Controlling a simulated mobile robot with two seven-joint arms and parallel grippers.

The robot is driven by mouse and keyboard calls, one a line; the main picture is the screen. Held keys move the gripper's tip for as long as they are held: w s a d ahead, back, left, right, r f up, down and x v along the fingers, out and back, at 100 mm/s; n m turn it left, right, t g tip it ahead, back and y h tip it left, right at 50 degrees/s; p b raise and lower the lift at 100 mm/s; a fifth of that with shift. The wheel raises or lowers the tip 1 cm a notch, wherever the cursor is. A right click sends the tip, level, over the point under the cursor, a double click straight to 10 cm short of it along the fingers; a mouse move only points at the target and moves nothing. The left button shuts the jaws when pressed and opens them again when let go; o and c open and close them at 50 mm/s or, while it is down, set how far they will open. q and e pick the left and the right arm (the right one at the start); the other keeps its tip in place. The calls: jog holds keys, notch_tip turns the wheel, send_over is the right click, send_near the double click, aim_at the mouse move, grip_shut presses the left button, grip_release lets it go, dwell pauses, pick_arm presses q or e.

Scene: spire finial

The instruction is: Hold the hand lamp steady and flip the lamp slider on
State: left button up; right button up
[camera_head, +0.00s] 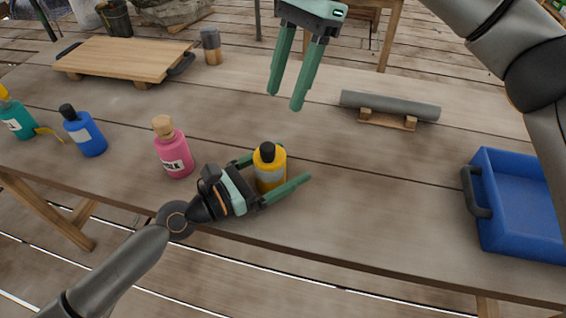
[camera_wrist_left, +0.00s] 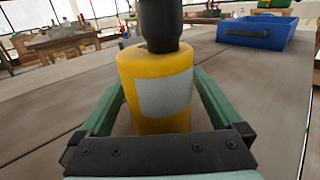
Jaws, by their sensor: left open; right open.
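A grey cylinder (camera_head: 390,105) lies on a small wooden cradle (camera_head: 388,121) right of the table's middle; it may be the hand lamp, but no slider can be made out on it. My left gripper (camera_head: 294,162) is open, low at the table's front edge, with its fingers on either side of a yellow bottle (camera_head: 270,175) with a black cap. The bottle stands upright with a grey label; in the left wrist view the yellow bottle (camera_wrist_left: 126,82) sits between the fingers, not gripped. My right gripper (camera_head: 284,101) is open and empty, pointing down above the table, left of the cylinder.
A pink bottle (camera_head: 174,155), a blue bottle (camera_head: 85,137) and a teal bottle (camera_head: 17,120) stand to the left. A wooden board (camera_head: 125,58) and a small grey-and-wood cylinder (camera_head: 211,48) are at the back left. A blue tray (camera_head: 520,210) is at the right. The table between yellow bottle and tray is clear.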

pick_arm(q)
jog(key=shift+d, duration=0.1)
